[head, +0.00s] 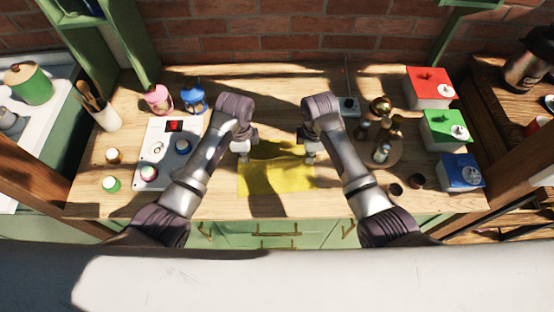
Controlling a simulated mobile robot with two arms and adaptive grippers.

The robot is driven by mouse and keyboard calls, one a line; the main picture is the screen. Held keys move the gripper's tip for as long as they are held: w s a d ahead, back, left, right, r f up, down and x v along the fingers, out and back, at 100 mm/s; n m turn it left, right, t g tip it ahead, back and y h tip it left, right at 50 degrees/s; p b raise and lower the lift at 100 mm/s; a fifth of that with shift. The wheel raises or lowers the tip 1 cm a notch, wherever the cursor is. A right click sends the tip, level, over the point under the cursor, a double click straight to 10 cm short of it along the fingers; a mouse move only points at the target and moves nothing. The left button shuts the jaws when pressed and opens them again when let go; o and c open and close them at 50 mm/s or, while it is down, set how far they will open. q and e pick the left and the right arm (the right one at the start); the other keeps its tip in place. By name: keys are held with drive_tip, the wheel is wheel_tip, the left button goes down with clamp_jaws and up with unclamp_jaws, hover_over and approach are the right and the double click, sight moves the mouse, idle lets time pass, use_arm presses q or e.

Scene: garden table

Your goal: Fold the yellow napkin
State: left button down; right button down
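The yellow napkin (270,179) lies on the wooden table in front of me, between my two arms. It looks spread out, with dark shadows across its upper part, so its folds and far edge are hard to make out. My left gripper (243,157) points down at the napkin's upper left corner. My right gripper (310,157) points down at its upper right corner. Both fingertips are small and shaded. I cannot tell whether either gripper is open or shut, or whether it touches the cloth.
Left of my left arm are a white tray (146,174), small jars, pink (158,97) and blue (193,97) containers and a utensil holder (104,117). On the right are a round tray with bottles (381,152) and red (430,88), green (444,128) and blue (461,172) boxes. The table's front edge is near.

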use_arm(q)
drive_tip(key=shift+r+p, duration=0.3)
drive_tip(key=shift+r, duration=0.35)
use_arm(e)
drive_tip(key=shift+s+r, duration=0.1)
drive_tip(key=shift+r, duration=0.55)
use_arm(q)
drive_tip(key=shift+f, duration=0.1)
use_arm(e)
drive_tip(key=shift+f, duration=0.1)
use_arm(q)
drive_tip(key=c, duration=0.7)
unclamp_jaws()
use_arm(e)
drive_tip(key=c, duration=1.3)
unclamp_jaws()
drive_tip(key=shift+o, duration=0.5)
drive_tip(key=o, duration=1.2)
